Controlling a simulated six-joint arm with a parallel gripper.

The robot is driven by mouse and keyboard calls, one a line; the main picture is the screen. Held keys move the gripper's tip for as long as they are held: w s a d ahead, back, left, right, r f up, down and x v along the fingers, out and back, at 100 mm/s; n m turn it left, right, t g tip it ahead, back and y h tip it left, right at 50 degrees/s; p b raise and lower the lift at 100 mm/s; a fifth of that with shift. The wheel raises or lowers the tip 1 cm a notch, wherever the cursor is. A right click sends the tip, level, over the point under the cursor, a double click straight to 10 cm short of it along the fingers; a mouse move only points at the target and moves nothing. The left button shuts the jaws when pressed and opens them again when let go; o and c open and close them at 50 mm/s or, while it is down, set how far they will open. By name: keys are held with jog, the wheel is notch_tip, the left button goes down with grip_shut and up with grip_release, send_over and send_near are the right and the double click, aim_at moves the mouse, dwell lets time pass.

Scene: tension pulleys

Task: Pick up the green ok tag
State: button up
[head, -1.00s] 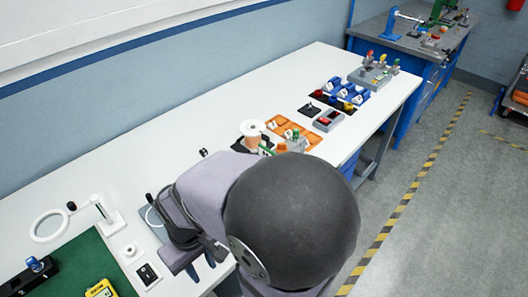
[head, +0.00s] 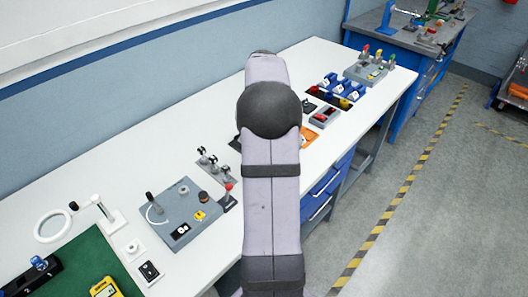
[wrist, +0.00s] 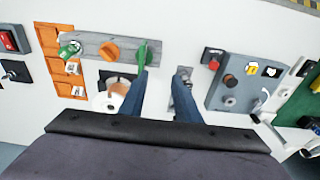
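In the wrist view, a grey bar (wrist: 90,41) carries a green piece (wrist: 69,51) at its left, an orange piece (wrist: 109,52) in the middle and another green piece (wrist: 141,54) at its right. No OK lettering can be read, so I cannot tell which green piece is the tag, if either. My gripper (wrist: 164,74) is open with two blue fingers apart and nothing visible between them. The left finger's tip is close to the right green piece; contact cannot be told. In the head view, my arm hides the gripper and the bar.
A white spool (wrist: 106,104) stands by the left finger. An orange tray (wrist: 53,42) with white cards lies at left. A grey plate (wrist: 239,88) with small parts and a red-topped post (wrist: 212,57) are at right.

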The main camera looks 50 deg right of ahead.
jog(key=shift+s+d+f+p, duration=0.2)
jog(key=shift+d+f, duration=0.25)
jog(key=shift+d, duration=0.3)
jog(key=shift+s+d+f+p, duration=0.1)
jog(key=shift+d+f+p, duration=0.25)
jog(key=shift+d, duration=0.4)
jog(key=f+p, duration=0.3)
jog(key=f, duration=0.1)
jog(key=shift+w+d, duration=0.25)
jog(key=shift+d, duration=0.05)
jog(key=shift+f, duration=0.65)
grip_shut()
